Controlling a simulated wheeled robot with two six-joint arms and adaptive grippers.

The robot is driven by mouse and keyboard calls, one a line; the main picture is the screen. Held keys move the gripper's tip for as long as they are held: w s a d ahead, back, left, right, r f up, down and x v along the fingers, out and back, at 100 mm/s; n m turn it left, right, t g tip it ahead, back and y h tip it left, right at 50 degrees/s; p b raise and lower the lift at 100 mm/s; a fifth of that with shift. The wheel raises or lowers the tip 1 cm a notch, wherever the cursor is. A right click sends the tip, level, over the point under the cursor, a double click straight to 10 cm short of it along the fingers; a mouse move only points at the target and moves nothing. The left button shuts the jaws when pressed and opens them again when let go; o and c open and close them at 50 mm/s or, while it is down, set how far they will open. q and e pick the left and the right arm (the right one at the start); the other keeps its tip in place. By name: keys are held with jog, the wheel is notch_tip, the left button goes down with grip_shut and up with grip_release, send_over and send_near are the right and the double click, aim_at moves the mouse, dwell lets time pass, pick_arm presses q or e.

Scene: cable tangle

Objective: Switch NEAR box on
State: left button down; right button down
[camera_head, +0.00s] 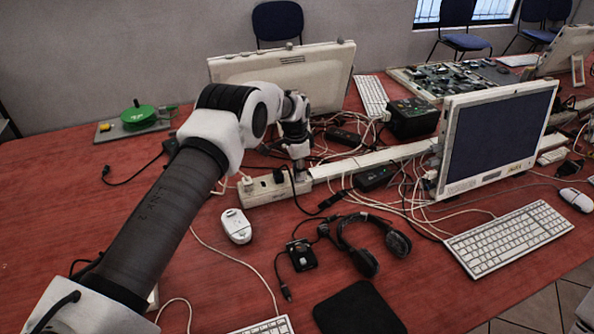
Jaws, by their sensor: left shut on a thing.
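The near box (262,191), a white power strip with dark and white plugs in its top, lies on the red table at the middle. My left gripper (299,173) points down at the right end of this box, its fingertips at the top of that end. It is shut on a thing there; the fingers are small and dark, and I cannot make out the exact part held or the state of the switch. My right gripper is not in view.
White and black cables tangle right of the box, around a long white cable channel (372,158). A white mouse (236,226), a black headset (362,245) and a small black device (301,255) lie in front. A monitor (494,137) and keyboard (508,238) stand right. The left table is mostly clear.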

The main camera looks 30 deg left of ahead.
pick_arm(q)
jog(key=shift+f, duration=0.1)
jog(key=c, duration=1)
grip_release()
jog(key=shift+c, duration=0.2)
notch_tip(320, 180, up, 12)
jog(key=shift+s+a, duration=0.2)
jog(key=shift+s, duration=0.05)
